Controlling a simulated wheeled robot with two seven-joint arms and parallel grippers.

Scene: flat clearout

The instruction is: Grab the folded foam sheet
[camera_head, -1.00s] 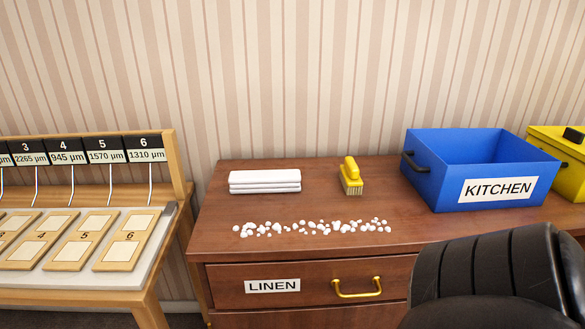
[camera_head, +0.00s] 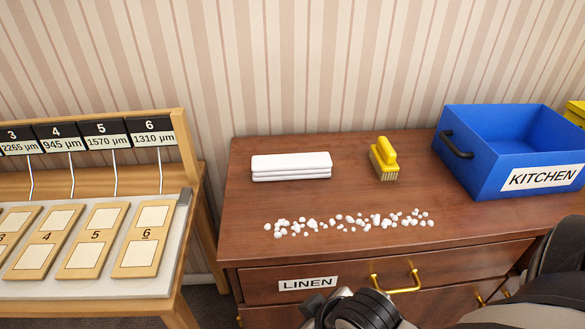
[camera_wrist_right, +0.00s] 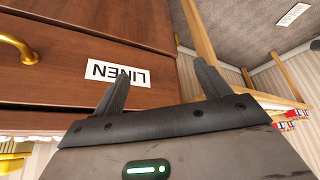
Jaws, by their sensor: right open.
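The folded foam sheet (camera_head: 291,166) is a white, flat stack of layers lying on top of the brown dresser (camera_head: 350,190), at its back left. My right gripper (camera_wrist_right: 158,88) shows in the right wrist view, open and empty in front of the drawer labelled LINEN (camera_wrist_right: 118,74). In the head view, part of my right arm shows at the bottom right, in front of and below the dresser top, apart from the sheet. My left gripper is not in view.
White crumbs (camera_head: 350,222) lie scattered in front of the sheet. A yellow brush (camera_head: 384,160) stands to its right, and a blue KITCHEN crate (camera_head: 490,172) is farther right. A rack with numbered panels (camera_head: 90,240) stands left. A brass handle (camera_head: 395,282) juts from the drawer.

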